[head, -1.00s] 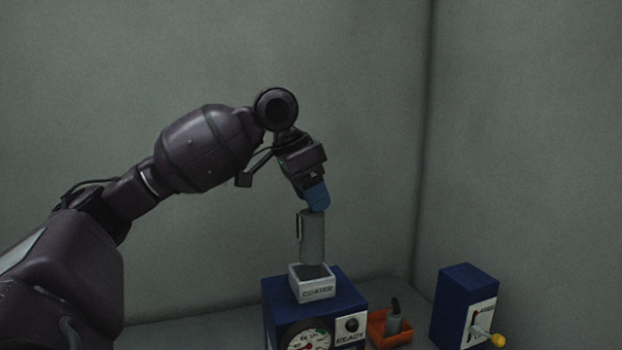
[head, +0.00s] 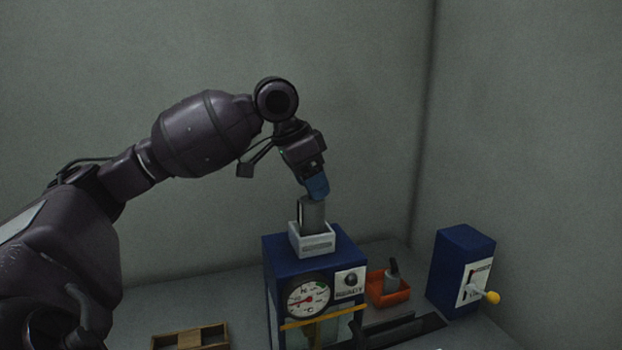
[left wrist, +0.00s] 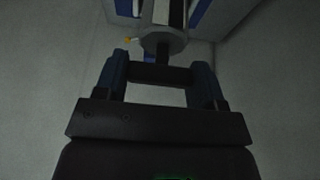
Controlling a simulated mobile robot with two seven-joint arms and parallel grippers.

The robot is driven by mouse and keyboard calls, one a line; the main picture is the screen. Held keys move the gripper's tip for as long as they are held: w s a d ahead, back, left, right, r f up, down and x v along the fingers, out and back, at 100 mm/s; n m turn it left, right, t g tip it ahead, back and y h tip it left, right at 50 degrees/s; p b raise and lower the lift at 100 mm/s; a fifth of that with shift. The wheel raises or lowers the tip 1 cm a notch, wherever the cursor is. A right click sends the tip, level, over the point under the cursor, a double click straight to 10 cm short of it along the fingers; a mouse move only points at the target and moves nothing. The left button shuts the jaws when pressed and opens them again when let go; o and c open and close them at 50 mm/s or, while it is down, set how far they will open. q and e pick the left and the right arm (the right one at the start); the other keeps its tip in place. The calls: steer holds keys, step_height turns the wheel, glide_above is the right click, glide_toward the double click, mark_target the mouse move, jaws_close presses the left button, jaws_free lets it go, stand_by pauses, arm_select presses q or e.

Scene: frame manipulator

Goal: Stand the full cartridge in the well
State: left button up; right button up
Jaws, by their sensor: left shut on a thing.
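The grey cartridge (head: 312,212) is upright with its lower part inside the white square well (head: 313,245) on top of the blue machine (head: 345,262). The well's front wall hides its bottom end, so I cannot tell whether it rests on the floor of the well. My left gripper (head: 317,188) is above the well, its blue fingers shut on the cartridge's top. In the left wrist view the cartridge (left wrist: 163,40) shows beyond the two fingers. My right gripper is not in view.
The machine's front has a round gauge (head: 308,298) and a READY panel (head: 350,282). An orange tray (head: 403,294) holding a grey piece (head: 392,280) stands to its right. Further right is a blue box (head: 462,262) with a yellow-knobbed lever (head: 492,297). A wooden tray (head: 190,338) lies at front left.

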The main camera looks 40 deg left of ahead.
arm_select(q)
steer(key=shift+f+p, duration=0.3)
stand_by(0.5)
steer(key=o, duration=1.5)
steer(key=shift+c, duration=0.2)
steer(key=v, duration=1)
steer(key=shift+s+r+b, duration=0.15)
steer(key=shift+r+b, duration=0.15)
steer(key=shift+r, duration=0.1)
